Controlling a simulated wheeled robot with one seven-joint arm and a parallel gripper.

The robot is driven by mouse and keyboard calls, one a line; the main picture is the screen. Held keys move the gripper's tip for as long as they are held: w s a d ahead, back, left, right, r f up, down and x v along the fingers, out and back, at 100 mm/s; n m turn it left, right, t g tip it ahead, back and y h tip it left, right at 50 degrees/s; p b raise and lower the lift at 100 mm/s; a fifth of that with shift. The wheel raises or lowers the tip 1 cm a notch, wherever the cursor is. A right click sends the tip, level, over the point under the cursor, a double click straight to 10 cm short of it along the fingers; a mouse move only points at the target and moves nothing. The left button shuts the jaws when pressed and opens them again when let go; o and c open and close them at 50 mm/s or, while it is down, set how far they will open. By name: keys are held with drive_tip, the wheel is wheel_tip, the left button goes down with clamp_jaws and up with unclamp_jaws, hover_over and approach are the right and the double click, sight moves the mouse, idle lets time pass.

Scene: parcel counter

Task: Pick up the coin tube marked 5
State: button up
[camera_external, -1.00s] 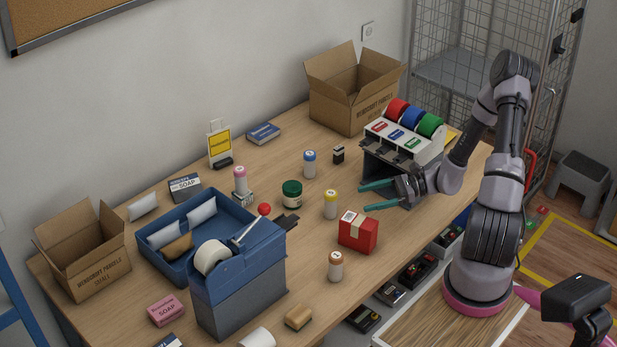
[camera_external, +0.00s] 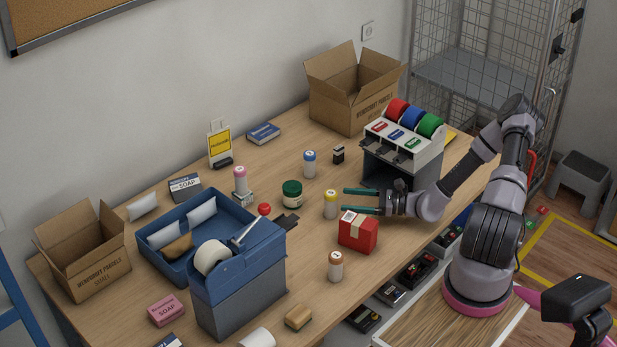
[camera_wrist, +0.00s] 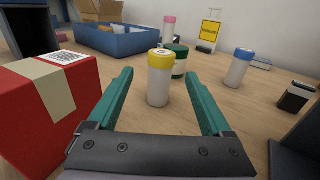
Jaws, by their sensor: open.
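Coin tubes with coloured caps stand upright on the counter: a yellow-capped tube (camera_external: 331,206), a blue-capped tube (camera_external: 310,166), a pink-capped tube (camera_external: 240,182) and an orange-brown-capped tube (camera_external: 335,267). I cannot read any number on them, so I cannot tell which is marked 5. My gripper (camera_external: 347,201) is open and low over the counter, with its green fingers pointing at the yellow-capped tube. In the wrist view that tube (camera_wrist: 158,86) stands just ahead, centred between the fingertips. The blue-capped tube (camera_wrist: 238,72) is farther off to the right.
A red box (camera_external: 357,233) stands close beside my gripper, at left in the wrist view (camera_wrist: 50,100). A green-lidded jar (camera_external: 292,196) is behind the yellow-capped tube. A tape-roll dispenser (camera_external: 402,150) stands behind my gripper. A blue tray (camera_external: 235,208) lies farther left.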

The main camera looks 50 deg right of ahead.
sight(336, 217)
drive_tip(key=x, duration=0.4)
drive_tip(key=shift+w+a+r, duration=0.1)
drive_tip(key=shift+w, duration=0.3)
clamp_jaws()
drive_tip(key=shift+r, duration=0.1)
